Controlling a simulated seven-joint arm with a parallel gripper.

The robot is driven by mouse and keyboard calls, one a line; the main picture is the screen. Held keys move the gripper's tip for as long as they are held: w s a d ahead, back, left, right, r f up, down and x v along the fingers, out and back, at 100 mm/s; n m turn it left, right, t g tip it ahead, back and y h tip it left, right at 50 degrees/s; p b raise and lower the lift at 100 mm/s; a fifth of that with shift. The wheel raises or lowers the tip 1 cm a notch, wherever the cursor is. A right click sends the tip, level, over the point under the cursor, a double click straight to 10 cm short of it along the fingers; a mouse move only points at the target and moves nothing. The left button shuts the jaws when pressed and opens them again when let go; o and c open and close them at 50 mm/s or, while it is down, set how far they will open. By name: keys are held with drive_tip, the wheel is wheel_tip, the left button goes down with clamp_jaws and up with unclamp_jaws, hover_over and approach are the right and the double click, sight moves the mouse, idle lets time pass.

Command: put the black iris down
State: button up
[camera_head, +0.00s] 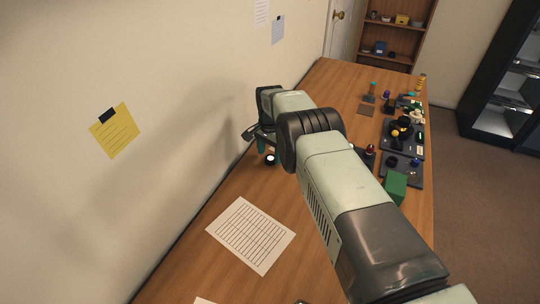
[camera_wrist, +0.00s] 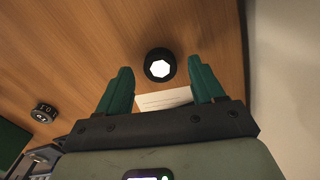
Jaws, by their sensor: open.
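The black iris (camera_wrist: 160,51) is a short black ring with a bright white, many-sided opening. In the wrist view it stands on the wooden table, just beyond and between the tips of my open green fingers. My gripper (camera_wrist: 157,82) does not visibly touch it; there is a gap on both sides. In the head view the iris (camera_head: 270,159) sits on the table near the wall, just below my gripper (camera_head: 260,143). My arm hides part of the gripper there.
A white paper (camera_wrist: 165,99) lies under the fingers. A round black part (camera_wrist: 44,113) stands to the left. In the head view a printed sheet (camera_head: 250,235) lies nearer on the table. Dark trays (camera_head: 403,152) with several parts and a green block (camera_head: 396,187) are to the right.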

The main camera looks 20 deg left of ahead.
wheel_tip(320, 180, up, 11)
wheel_tip(320, 180, up, 15)
drive_tip(key=t, duration=0.1)
hover_over(271, 158)
drive_tip(key=w+d, duration=0.2)
drive_tip(key=d, duration=0.6)
drive_tip(key=s+d+r+n+t+y, duration=0.1)
drive_tip(key=s+d+r, duration=0.3)
drive_tip(key=d+r, duration=0.35)
drive_tip(key=s+d+r+t, duration=0.1)
drive_tip(key=s+d+r, duration=0.2)
drive_tip(key=d+r, duration=0.45)
drive_tip(key=s+d+r+n+t, duration=0.1)
drive_tip(key=s+d+r, duration=0.2)
drive_tip(key=s+d, duration=0.3)
drive_tip(key=s+d+r, duration=0.3)
drive_tip(key=s+d, duration=0.2)
drive_tip(key=s, duration=0.4)
drive_tip(key=s+d+f, duration=0.2)
drive_tip(key=s+d, duration=0.1)
drive_tip(key=s, duration=0.4)
drive_tip(key=s+d+f+n+t+h, duration=0.1)
drive_tip(key=s+d+f, duration=0.1)
drive_tip(key=s, duration=0.5)
drive_tip(key=shift+d+f+t, duration=0.3)
drive_tip(key=shift+d+f, duration=0.1)
drive_tip(key=shift+f, duration=0.15)
